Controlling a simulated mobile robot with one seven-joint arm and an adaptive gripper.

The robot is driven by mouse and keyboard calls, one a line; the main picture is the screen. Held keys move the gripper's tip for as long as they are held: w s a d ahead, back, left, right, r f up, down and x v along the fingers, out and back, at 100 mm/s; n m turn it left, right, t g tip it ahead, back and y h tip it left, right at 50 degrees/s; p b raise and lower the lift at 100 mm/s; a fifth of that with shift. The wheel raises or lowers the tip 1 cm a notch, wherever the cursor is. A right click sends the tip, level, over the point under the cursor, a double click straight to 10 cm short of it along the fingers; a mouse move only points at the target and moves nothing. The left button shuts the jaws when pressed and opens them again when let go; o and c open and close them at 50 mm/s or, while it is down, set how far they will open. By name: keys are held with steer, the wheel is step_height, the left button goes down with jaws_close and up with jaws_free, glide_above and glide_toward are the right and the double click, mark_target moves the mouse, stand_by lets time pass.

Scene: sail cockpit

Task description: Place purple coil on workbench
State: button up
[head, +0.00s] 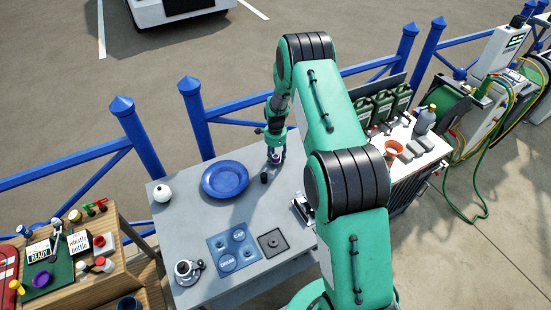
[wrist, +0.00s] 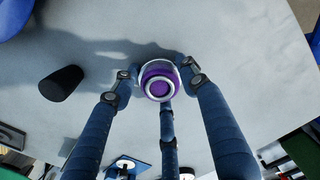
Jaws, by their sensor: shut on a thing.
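A round purple-and-white piece, which looks like the purple coil (wrist: 159,82), sits between the fingers of my gripper (wrist: 160,78) in the wrist view. The fingers are shut on it. In the head view my gripper (head: 275,150) points down over the far edge of the grey-topped table (head: 205,205), which looks like the workbench. The coil shows small and partly covered there. I cannot tell whether it touches the tabletop. A small black cylinder (head: 264,177) stands close by; it also shows in the wrist view (wrist: 61,83).
A blue plate (head: 225,180), a white round pot (head: 162,193), a blue mat (head: 233,251), a dark square plate (head: 272,242) and a cup (head: 187,271) share the table. A wooden bench at left holds a purple ring (head: 41,280). A blue fence runs behind.

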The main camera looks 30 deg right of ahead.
mark_target(276, 156)
steer(key=o, duration=1.3)
steer(key=shift+f, duration=0.1)
step_height(276, 156, up, 12)
steer(key=shift+r, duration=0.15)
